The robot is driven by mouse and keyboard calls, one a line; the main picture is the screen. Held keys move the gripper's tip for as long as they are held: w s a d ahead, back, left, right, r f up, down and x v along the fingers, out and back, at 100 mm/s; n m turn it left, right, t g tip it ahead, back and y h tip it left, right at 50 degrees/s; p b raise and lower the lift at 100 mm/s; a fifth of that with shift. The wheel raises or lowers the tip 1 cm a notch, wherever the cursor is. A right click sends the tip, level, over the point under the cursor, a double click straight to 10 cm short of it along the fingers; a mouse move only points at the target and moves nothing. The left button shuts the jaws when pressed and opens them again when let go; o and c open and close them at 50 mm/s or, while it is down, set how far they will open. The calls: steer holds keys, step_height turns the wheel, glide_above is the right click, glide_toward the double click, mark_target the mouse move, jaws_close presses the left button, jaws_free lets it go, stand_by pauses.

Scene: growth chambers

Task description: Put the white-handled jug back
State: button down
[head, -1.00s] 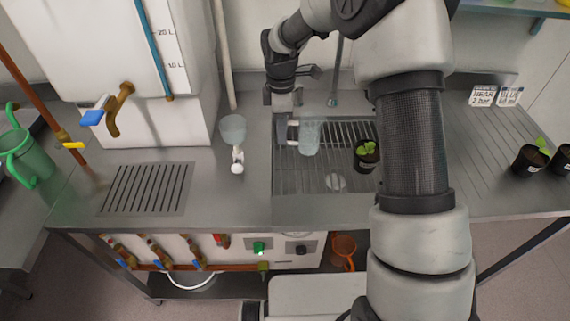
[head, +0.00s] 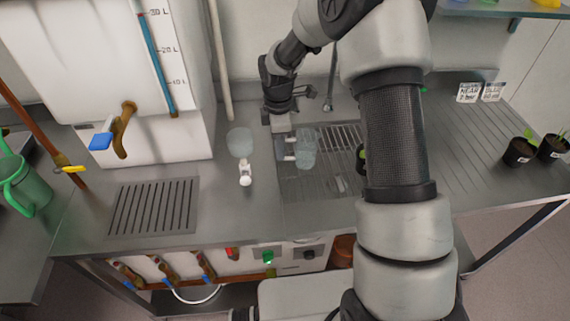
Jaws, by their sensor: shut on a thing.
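My gripper (head: 284,141) is shut on the handle side of a clear, pale-blue jug (head: 306,153). It holds this jug roughly upright over the left part of the slatted sink area; whether its base touches the slats I cannot tell. The held handle is pale and partly covered by the fingers. A second clear vessel (head: 239,142) stands on the steel counter to the left, with a white handle-like part (head: 245,173) toward the front. My gripper is to the right of it, apart from it.
A potted seedling (head: 361,157) is mostly hidden behind my arm. A tap (head: 329,95) rises behind the sink. A white tank (head: 110,60) with a blue-levered spout and a drain grille (head: 153,206) are left. Two pots (head: 519,152) stand right. The counter (head: 440,130) right of my arm is clear.

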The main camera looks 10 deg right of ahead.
steer(key=shift+f, duration=2.85)
steer(key=shift+f, duration=0.1)
steer(key=c, duration=1.8)
jaws_free()
steer(key=shift+c, duration=0.2)
